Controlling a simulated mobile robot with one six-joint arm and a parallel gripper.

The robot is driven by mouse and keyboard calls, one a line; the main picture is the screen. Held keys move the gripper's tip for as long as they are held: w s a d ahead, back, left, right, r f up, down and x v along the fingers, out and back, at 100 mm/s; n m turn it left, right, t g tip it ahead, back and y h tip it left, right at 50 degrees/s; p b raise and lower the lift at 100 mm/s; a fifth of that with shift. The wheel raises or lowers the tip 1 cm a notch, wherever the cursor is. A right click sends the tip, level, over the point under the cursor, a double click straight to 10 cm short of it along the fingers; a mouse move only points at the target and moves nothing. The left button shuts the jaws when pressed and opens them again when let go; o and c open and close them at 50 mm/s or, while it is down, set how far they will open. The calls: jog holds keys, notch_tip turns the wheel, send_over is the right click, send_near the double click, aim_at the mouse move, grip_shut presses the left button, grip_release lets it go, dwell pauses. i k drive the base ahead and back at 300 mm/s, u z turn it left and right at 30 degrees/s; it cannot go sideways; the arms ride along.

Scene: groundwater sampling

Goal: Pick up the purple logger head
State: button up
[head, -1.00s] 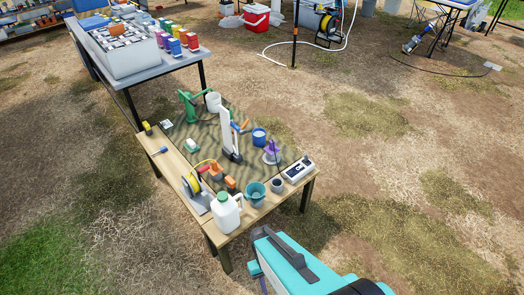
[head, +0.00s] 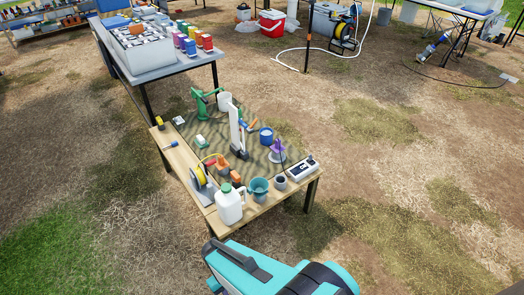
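The purple logger head (head: 277,147) stands on a pale round base on the right part of the low wooden table's dark mat. It looks upright, and a thin dark line runs from it toward the grey meter. My arm (head: 275,270), teal and dark grey, shows at the bottom of the head view, in front of the table and apart from the logger head. My gripper's fingers do not show.
Around it stand a blue cup (head: 266,136), a grey meter (head: 302,169), a dark cup (head: 280,182), a teal bucket (head: 259,188), a white jug (head: 229,204) and a tall white stand (head: 235,125). Open ground lies right of the table (head: 252,217).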

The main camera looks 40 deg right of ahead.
aim_at(274, 147)
jog(key=z, duration=0.65)
jog(key=k, duration=0.15)
jog(key=u, duration=2.3)
jog(key=k, duration=0.25)
jog(key=u, duration=1.8)
jog(key=k, duration=1.45)
jog(key=z, duration=0.1)
